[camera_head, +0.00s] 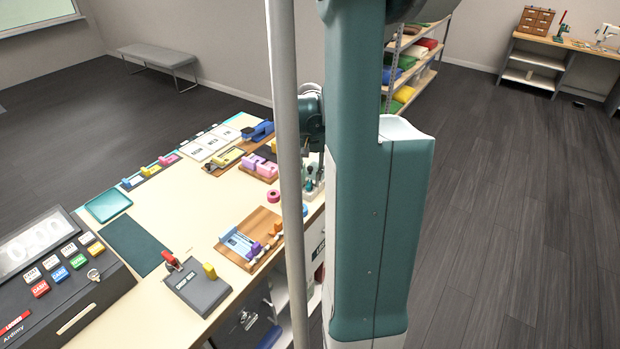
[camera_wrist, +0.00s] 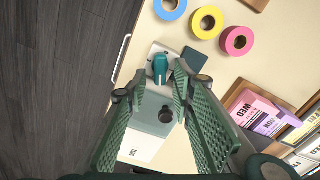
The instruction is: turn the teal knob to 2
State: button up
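The teal knob (camera_wrist: 160,66) sits on a pale plate at the far end of a small grey device in the wrist view. A dark round knob (camera_wrist: 166,114) is on the same device, nearer to me. My gripper (camera_wrist: 152,84) is open, its two green ribbed fingers spread above the device. The fingertips are to either side of the space between the two knobs, and nothing is held. I cannot read any dial number or tell which one the teal knob points at. In the head view the knob area is partly hidden behind my arm.
Blue, yellow and pink tape rolls (camera_wrist: 239,41) lie beyond the device. A dark teal square (camera_wrist: 195,58) is right beside it. Labelled cards (camera_wrist: 262,112) stand to the right. The table edge is close on the left. A cash register (camera_head: 60,285) is at the head view's left.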

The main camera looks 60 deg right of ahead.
aim_at(308, 185)
jog(key=shift+r, duration=0.15)
notch_tip(308, 185, up, 12)
dwell(0.9)
jog(key=shift+a+f+p, duration=0.1)
jog(key=shift+f+p, duration=0.25)
jog(key=shift+p, duration=0.85)
jog(key=shift+s+a+f+p, duration=0.2)
jog(key=shift+a+f+p, duration=0.3)
jog(key=shift+p, duration=1.05)
jog(key=shift+s+a+f+p, duration=0.2)
jog(key=shift+f+p, duration=0.45)
jog(key=shift+p, duration=0.9)
jog(key=shift+s+a+f+p, duration=0.15)
jog(key=shift+a+f+p, duration=0.4)
jog(key=shift+p, duration=1)
jog(key=shift+f, duration=0.1)
jog(key=shift+d+f, duration=0.1)
jog(key=shift+f, duration=3.8)
